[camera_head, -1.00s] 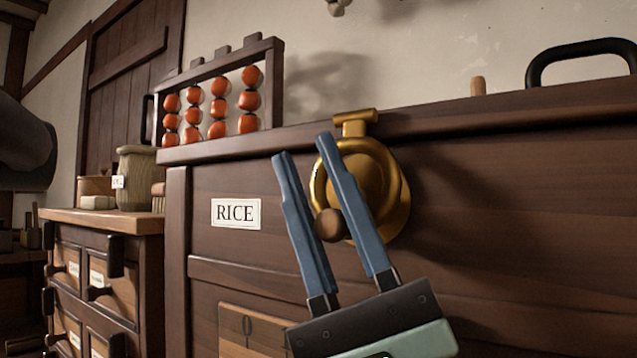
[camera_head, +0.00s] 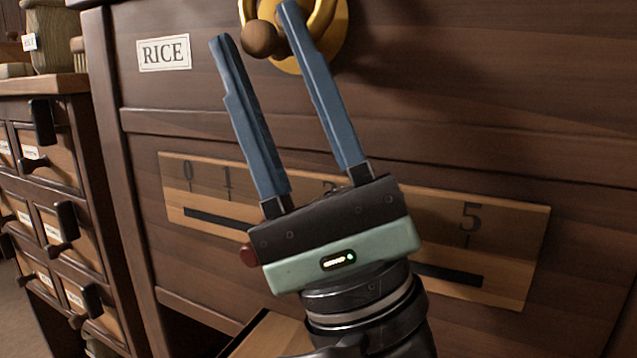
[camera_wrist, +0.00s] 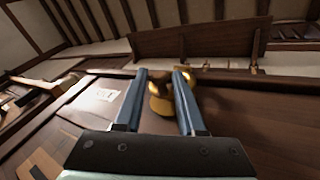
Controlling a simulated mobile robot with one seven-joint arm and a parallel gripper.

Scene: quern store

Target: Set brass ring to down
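The brass ring (camera_head: 325,22) is on the front of a dark wooden chest (camera_head: 480,85), cut off by the top edge of the head view. A round brown knob (camera_head: 262,38) shows at its lower left. My gripper (camera_head: 255,22) is open and empty, fingers pointing up towards the ring. In the head view the knob appears between the fingertips and the right finger overlaps the ring. In the wrist view the brass ring (camera_wrist: 160,103) shows between and beyond the fingers. I cannot tell whether a finger touches it.
A RICE label (camera_head: 163,53) is left of the ring. A pale numbered board (camera_head: 510,235) with a dark slot lies behind my gripper, and a dark red knob (camera_head: 249,255) shows beside it. A drawer cabinet (camera_head: 50,165) with protruding handles stands at the left.

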